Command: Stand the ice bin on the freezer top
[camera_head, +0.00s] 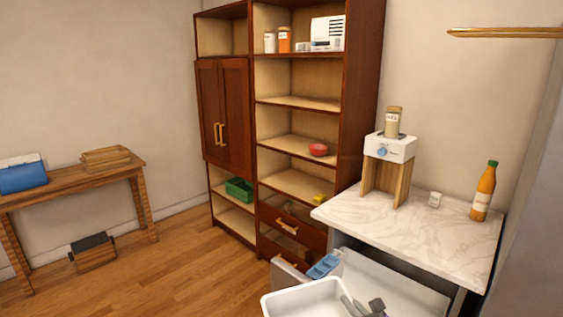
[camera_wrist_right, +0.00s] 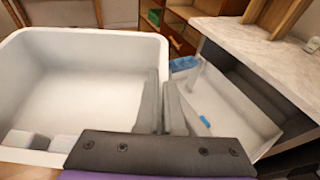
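The ice bin (camera_head: 300,299) is a white, open-topped tub at the bottom of the head view, cut off by its edge. In the right wrist view the bin (camera_wrist_right: 85,38) fills the left side. My right gripper (camera_head: 358,306) is at its right wall; in the wrist view its dark fingers (camera_wrist_right: 164,100) are close together with the wall's rim between them. The freezer top seems to be the white marbled surface (camera_head: 405,232), behind and right of the bin; it also shows in the wrist view (camera_wrist_right: 262,45). My left gripper is not seen.
Below the marbled top is an open white compartment (camera_head: 395,290) with a blue tray (camera_head: 323,266) at its left. On top stand a dispenser (camera_head: 390,148), a small white jar (camera_head: 435,200) and an orange bottle (camera_head: 484,192). The top's front middle is clear.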

